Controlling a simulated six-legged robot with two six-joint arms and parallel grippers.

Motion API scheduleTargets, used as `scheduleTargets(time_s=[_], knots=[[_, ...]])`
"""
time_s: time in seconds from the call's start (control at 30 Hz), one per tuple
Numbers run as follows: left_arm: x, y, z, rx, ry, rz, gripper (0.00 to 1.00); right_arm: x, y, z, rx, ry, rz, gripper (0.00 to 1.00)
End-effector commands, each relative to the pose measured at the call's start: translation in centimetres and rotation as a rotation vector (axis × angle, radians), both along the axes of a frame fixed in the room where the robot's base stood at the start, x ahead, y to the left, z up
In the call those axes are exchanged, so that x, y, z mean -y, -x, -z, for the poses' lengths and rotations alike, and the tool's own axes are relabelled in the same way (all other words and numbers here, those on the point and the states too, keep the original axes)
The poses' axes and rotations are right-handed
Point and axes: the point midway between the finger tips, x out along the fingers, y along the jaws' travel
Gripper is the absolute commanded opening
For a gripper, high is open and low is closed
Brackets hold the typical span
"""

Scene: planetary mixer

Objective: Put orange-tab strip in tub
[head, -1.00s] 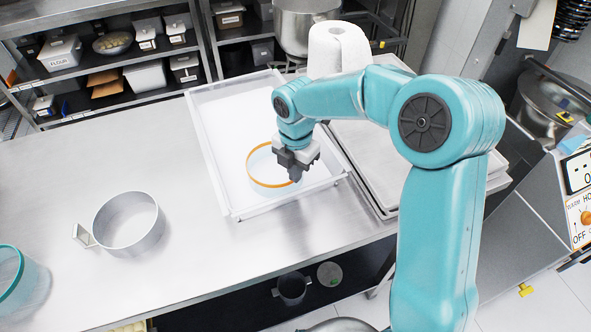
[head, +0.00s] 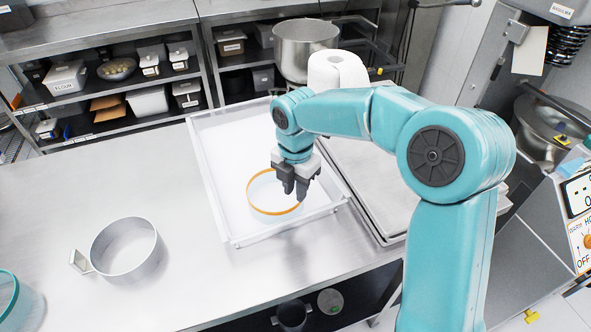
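A round pale thing with an orange rim (head: 262,211) stands in the large white tray (head: 236,239) on the steel table. I cannot make out a separate strip with an orange tab. My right gripper (head: 296,194) points down over the right side of the orange rim. Its two dark fingers show a gap between them, with nothing visible in it. Whether the fingertips touch the rim is hard to tell. A clear tub with a teal rim (head: 8,296) is cut off at the left edge. My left gripper is not in view.
A metal ring-shaped pan with a handle (head: 125,248) stands on the left of the steel table (head: 60,195). A flat metal tray (head: 375,200) lies right of the white tray. A paper roll (head: 337,70) and mixing bowl (head: 306,50) stand behind. The table's middle is clear.

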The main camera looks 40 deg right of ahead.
Motion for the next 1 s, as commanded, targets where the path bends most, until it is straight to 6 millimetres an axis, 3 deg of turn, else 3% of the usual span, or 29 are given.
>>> scheduleTargets(time_s=[0.2,0.4,1.0], knots=[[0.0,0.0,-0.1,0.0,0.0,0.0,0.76,0.0,-0.1,-5.2,0.005,0.0,0.0,0.25],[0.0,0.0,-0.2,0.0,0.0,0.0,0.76,0.0,0.0,-7.9,0.001,0.0,0.0,0.25],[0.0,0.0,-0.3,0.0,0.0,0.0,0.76,0.0,0.0,-8.4,0.0,0.0,0.0,0.25]])
